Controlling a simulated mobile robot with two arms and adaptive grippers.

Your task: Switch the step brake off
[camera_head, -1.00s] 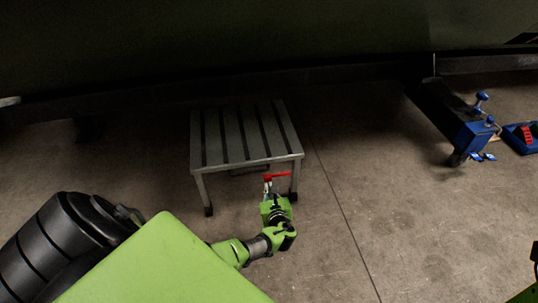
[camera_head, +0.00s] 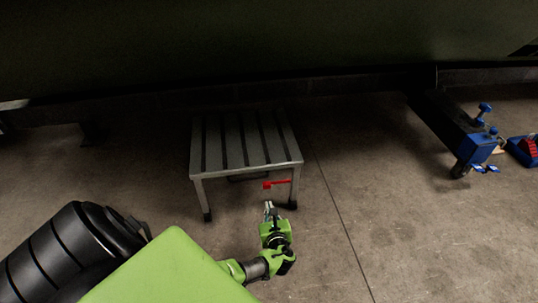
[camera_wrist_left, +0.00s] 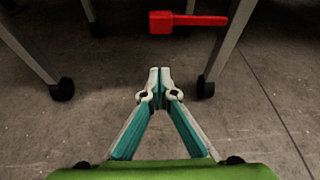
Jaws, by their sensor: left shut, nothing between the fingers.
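The grey slatted step (camera_head: 246,140) stands on the floor. Its red brake lever (camera_head: 277,184) lies roughly level near the front right leg. In the left wrist view the red lever (camera_wrist_left: 187,22) is at the top, with its thick block at the left and its narrower arm to the right. My left gripper (camera_head: 269,206) is in front of the step, just below the lever in the picture and apart from it. In the left wrist view its fingertips (camera_wrist_left: 159,72) meet and hold nothing. My right gripper is not in view.
Step legs with dark feet stand on both sides of my left gripper, such as the right one (camera_wrist_left: 206,86). A blue stand (camera_head: 474,146) and a blue tray (camera_head: 522,150) are at the right. The concrete floor between is clear. A dark large body hangs over the back.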

